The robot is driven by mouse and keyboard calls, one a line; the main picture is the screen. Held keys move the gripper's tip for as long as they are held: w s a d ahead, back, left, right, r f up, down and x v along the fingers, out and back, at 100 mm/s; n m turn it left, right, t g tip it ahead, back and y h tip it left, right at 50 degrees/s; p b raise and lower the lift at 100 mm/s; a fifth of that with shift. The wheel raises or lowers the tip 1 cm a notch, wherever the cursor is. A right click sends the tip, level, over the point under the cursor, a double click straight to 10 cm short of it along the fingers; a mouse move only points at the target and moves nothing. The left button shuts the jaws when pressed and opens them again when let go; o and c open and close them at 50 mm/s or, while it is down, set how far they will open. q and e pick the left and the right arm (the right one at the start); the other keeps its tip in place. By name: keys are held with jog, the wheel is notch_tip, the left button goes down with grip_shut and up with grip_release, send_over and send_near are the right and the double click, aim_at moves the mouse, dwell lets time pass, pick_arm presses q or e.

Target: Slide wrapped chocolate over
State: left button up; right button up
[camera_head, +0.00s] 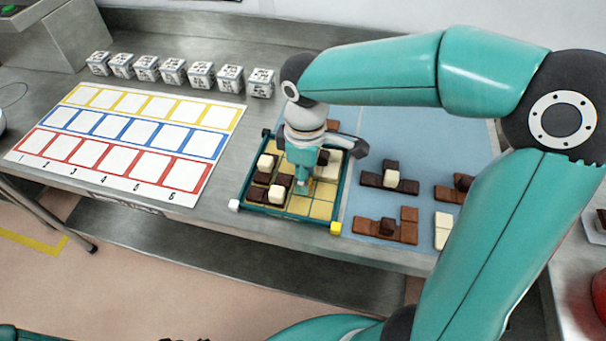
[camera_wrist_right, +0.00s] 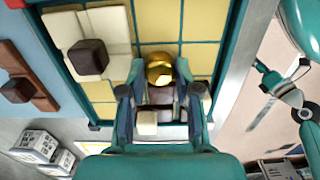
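A gold-wrapped round chocolate (camera_wrist_right: 160,68) sits between the fingertips of my right gripper (camera_wrist_right: 160,75) in the right wrist view. The fingers appear closed on its two sides. In the head view my right gripper (camera_head: 303,182) points down into a teal-rimmed tray (camera_head: 264,210) with yellow cells and hides the wrapped chocolate. Dark and white chocolate pieces (camera_head: 278,192) stand in the tray beside the gripper. In the right wrist view, a dark piece (camera_wrist_right: 160,96) and a white cube lie between the fingers. My left gripper shows too poorly to read its opening.
A blue mat right of the tray holds several brown, dark and white chocolate pieces (camera_head: 390,180). A white card with yellow, blue and red squares (camera_head: 120,180) lies to the left. Several printed cubes (camera_head: 172,72) stand in a row behind it. My right arm spans the right side.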

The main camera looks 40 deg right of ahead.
aim_at(326, 191)
grip_shut()
jog(key=shift+d, duration=0.1)
jog(key=shift+s+d, duration=0.45)
jog(key=shift+s, duration=0.25)
jog(key=shift+s+d, duration=0.95)
jog(key=shift+s, duration=0.05)
jog(key=o, duration=0.9)
grip_release()
jog(key=shift+r, duration=0.1)
